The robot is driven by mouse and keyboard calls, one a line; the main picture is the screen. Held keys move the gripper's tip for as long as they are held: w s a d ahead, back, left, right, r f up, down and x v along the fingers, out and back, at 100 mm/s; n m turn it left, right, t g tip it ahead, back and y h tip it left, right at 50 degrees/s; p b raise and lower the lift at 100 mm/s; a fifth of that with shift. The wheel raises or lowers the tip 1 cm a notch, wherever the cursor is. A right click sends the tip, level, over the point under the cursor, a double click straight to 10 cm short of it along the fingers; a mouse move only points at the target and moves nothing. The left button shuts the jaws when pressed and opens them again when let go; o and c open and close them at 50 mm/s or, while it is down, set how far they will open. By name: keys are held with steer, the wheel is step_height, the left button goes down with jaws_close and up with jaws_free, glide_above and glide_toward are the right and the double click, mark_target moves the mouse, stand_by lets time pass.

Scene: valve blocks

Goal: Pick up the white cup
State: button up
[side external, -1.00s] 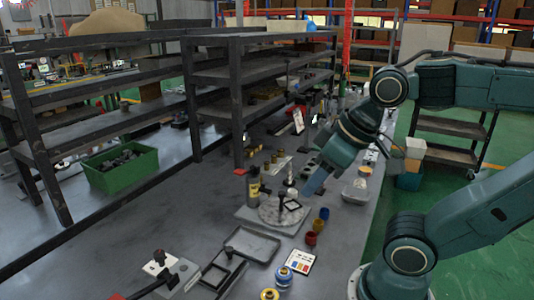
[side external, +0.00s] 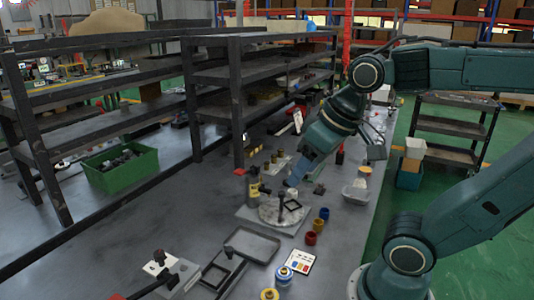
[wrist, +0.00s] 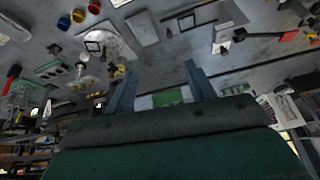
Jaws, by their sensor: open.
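I cannot make out a white cup for certain in either view. A pale, translucent tub (side external: 355,193) sits on the right of the bench, with a white, orange-topped jar (side external: 364,171) just behind it. My gripper (side external: 293,181) is above the bench, just over the far edge of a round mottled plate (side external: 270,214). In the wrist view my gripper (wrist: 160,70) has its two fingers wide apart, with nothing between them. My gripper and wrist hide part of the bench behind them in the side view.
A grey tray (side external: 254,245) lies in front. A dark shelf rack (side external: 237,100) rises behind.

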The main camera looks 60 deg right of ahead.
steer(key=w+d+f+m+g, duration=0.3)
steer(key=w+d+m, duration=0.6)
steer(key=w+d, duration=0.75)
steer(key=d+f+m+g, duration=0.1)
steer(key=d+f+m, duration=0.2)
steer(key=d+f, duration=0.4)
steer(key=d+f+m+g, duration=0.1)
steer(key=d+f+m, duration=0.3)
steer(key=d+f, duration=0.4)
steer(key=d, duration=0.5)
steer(key=shift+w+d+m, duration=0.3)
glide_above(292, 195)
steer(key=d, duration=0.2)
steer(key=shift+w+f, duration=0.15)
steer(key=shift+f, duration=2)
steer(key=shift+w+f, duration=0.1)
steer(key=shift+f, duration=2)
